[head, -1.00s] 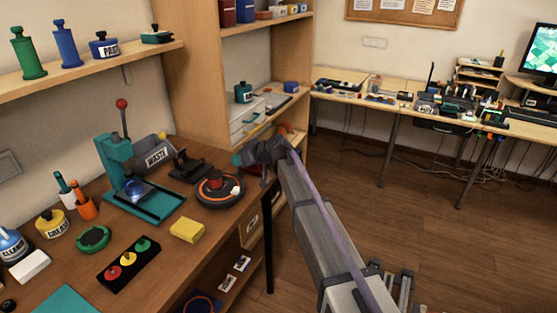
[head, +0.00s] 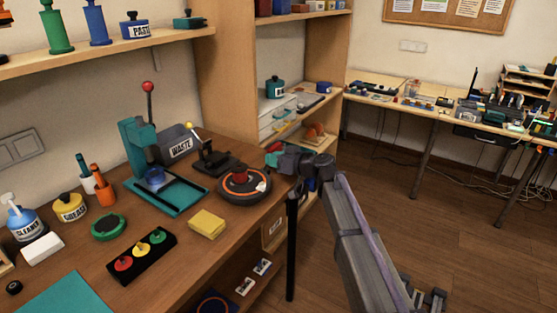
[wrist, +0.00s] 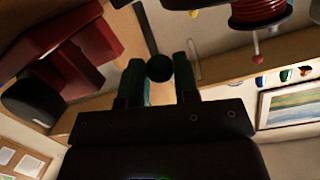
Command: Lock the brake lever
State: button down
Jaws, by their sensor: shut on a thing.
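My gripper (head: 272,156) is just past the workbench's right end, beside the round black device with an orange ring (head: 238,194). In the wrist view its two dark teal fingers (wrist: 158,88) are on either side of a dark round knob (wrist: 158,67), and it is shut on it. Whether this knob belongs to the brake lever cannot be told. No brake lever can be made out clearly in the head view, where my wrist hides what is behind it.
Shelves stand behind my gripper. A red spool (wrist: 262,12) shows in the wrist view. Open floor lies to the right.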

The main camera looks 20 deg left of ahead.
jog(key=c, duration=0.9)
grip_release()
jog(key=shift+o, duration=0.2)
jog(key=p+v, duration=0.2)
jog(key=v, duration=0.8)
jog(key=shift+d, duration=0.35)
jog(key=shift+s+r, duration=0.1)
